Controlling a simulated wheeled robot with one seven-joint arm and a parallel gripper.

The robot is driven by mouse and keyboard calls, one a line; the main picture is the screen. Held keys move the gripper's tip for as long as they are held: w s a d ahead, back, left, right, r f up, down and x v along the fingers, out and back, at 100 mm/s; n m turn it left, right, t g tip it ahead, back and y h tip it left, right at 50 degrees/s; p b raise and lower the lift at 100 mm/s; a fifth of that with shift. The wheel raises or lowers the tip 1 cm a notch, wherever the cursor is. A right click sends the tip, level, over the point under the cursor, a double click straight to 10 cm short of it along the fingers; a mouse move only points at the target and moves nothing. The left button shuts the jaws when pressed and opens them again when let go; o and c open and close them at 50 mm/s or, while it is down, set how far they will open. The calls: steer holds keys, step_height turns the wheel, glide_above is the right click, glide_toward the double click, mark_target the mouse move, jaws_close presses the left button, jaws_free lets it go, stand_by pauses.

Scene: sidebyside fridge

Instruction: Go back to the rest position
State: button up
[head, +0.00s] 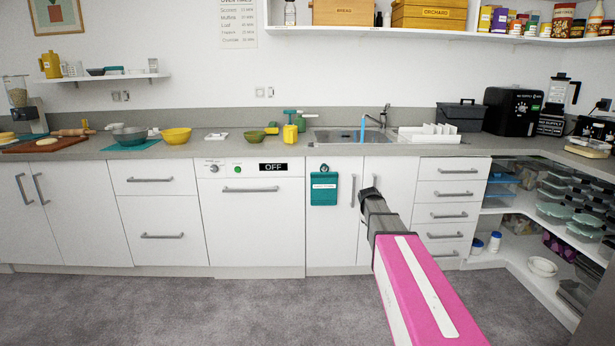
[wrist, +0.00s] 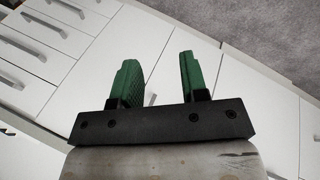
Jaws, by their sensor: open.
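My arm reaches forward from the lower right in the head view, with its dark end in front of the white cupboard doors under the sink (head: 362,137). My gripper (wrist: 158,75) shows in the wrist view with two green fingers spread apart. Nothing is between the fingers. Behind them are white cupboard fronts (wrist: 235,85), and I cannot tell how close they are. The fingertips are not clearly visible in the head view.
A dishwasher (head: 252,225) marked OFF stands left of the sink cupboard. A teal cloth or sign (head: 324,191) hangs on the cupboard door. Drawers (head: 447,215) and open corner shelves (head: 520,240) are at the right. The grey carpet (head: 200,305) in front is clear.

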steer(key=s+a+f+m+g+y, duration=0.1)
steer(key=s+a+f+m, duration=0.1)
steer(key=s, duration=0.8)
steer(key=s+a+f+m+g+y, duration=0.1)
steer(key=s+a+f, duration=0.3)
steer(key=s, duration=0.6)
steer(key=s+a+f+m+g+y, duration=0.1)
steer(key=s+f, duration=0.4)
steer(key=s, duration=0.5)
steer(key=shift+s+a+f+m+g+y, duration=0.2)
steer(key=shift+s+a+m+g+y, duration=0.15)
steer(key=shift+a+m, duration=0.7)
